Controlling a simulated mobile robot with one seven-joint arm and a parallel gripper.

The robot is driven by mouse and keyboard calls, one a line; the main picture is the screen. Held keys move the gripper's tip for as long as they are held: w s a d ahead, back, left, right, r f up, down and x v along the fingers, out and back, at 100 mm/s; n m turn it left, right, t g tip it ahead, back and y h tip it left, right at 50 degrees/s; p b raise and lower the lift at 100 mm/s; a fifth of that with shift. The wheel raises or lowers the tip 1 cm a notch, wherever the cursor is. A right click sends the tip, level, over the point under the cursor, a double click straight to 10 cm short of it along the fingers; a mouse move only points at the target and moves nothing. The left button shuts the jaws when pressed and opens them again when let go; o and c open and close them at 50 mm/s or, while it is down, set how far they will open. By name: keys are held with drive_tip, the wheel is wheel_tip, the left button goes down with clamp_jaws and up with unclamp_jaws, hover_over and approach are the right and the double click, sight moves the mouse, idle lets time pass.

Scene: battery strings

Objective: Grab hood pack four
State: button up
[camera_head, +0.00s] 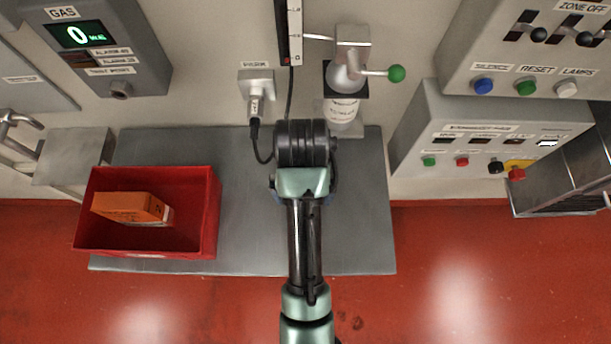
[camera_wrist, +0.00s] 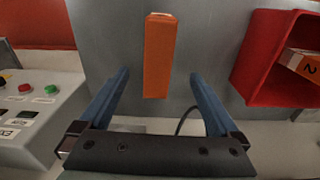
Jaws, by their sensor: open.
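An orange pack (camera_wrist: 160,45) rests on the grey metal table (camera_wrist: 215,45) in the wrist view. No number shows on the face I see, so I cannot tell whether it is pack four. My gripper (camera_wrist: 160,76) is open, its two blue fingers apart with the pack's near end between them in the picture. I see no finger touching it. Another orange pack (camera_head: 130,207) lies in a red bin (camera_head: 208,222); in the wrist view that pack (camera_wrist: 302,64) bears a "2".
The red bin (camera_wrist: 262,55) stands right of my gripper in the wrist view. A wall socket with a plugged cable (camera_head: 256,92), a green-knobbed valve (camera_head: 396,74) and a button panel (camera_head: 470,150) line the wall. The table's right part (camera_head: 362,220) is clear.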

drive_tip(key=shift+s+f+b, duration=0.2)
drive_tip(key=shift+f+b, duration=0.1)
drive_tip(key=shift+b, duration=0.05)
wheel_tip(320, 180, down, 6)
drive_tip(key=shift+s+r+b, duration=0.1)
drive_tip(key=shift+b, duration=0.95)
drive_tip(key=shift+w+d+f+p, duration=0.15)
drive_tip(key=shift+f+p, duration=0.1)
drive_tip(key=shift+f, duration=0.8)
drive_tip(key=shift+w+a+f+p, duration=0.1)
drive_tip(key=shift+f+p, duration=0.15)
drive_tip(key=shift+f, duration=0.8)
drive_tip(key=shift+w+d+f+p, duration=0.15)
drive_tip(key=shift+f+p, duration=0.1)
drive_tip(key=shift+f, duration=0.8)
clamp_jaws()
drive_tip(key=shift+r, duration=0.1)
